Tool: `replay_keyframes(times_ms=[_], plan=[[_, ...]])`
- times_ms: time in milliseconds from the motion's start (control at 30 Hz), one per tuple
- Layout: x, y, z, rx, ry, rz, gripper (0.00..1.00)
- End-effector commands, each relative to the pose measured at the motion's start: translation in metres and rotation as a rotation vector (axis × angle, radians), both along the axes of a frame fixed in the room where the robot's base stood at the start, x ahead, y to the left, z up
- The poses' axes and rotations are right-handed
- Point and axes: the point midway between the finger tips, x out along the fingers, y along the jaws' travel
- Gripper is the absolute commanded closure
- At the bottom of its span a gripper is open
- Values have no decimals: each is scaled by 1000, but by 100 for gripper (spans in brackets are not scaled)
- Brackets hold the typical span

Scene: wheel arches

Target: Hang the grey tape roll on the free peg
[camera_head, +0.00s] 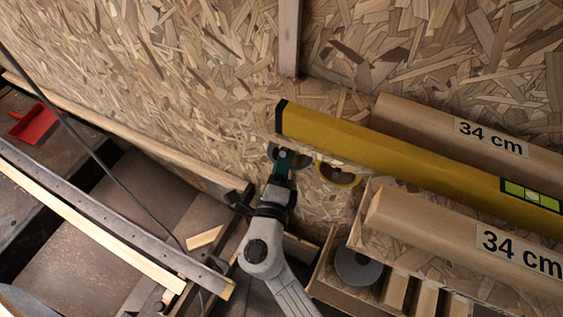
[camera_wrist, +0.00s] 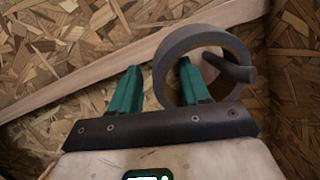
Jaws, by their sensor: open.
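The grey tape roll (camera_wrist: 200,38) is beside my gripper (camera_wrist: 159,66) in the wrist view. A dark round peg (camera_wrist: 238,72) shows through the roll's hole, and its end overlaps the right rim. The roll looks to be around this peg. My green fingers are apart on either side of the roll's left rim, with the right finger at the hole. I cannot tell whether either finger touches it. In the head view my gripper (camera_head: 283,158) is at the chipboard wall, partly covering the grey roll (camera_head: 303,160). A yellow tape roll (camera_head: 338,175) hangs just to the right.
A long yellow level (camera_head: 400,153) and cardboard tubes marked 34 cm (camera_head: 450,230) lie close on the right. A wooden box (camera_head: 325,275) below holds a grey disc (camera_head: 358,267). A wooden strip (camera_wrist: 100,62) runs along the wall. A red dustpan-like item (camera_head: 35,123) is far left.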

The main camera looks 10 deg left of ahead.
Motion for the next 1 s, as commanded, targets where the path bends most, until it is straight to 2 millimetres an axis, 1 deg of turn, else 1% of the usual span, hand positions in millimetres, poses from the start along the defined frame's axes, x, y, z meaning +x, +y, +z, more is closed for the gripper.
replay_keyframes(times_ms=[167,267,367,600,700,800,900,1000], plan=[[-1,0,0,0,1,0,54],[-7,1,-1,-1,1,1,54],[-20,2,0,-1,0,3,54],[-66,6,-2,-2,2,2,54],[-83,8,-1,-1,2,2,54],[-96,9,-1,-1,1,2,54],[-104,9,-1,-1,0,1,54],[-107,10,-2,-1,1,1,54]])
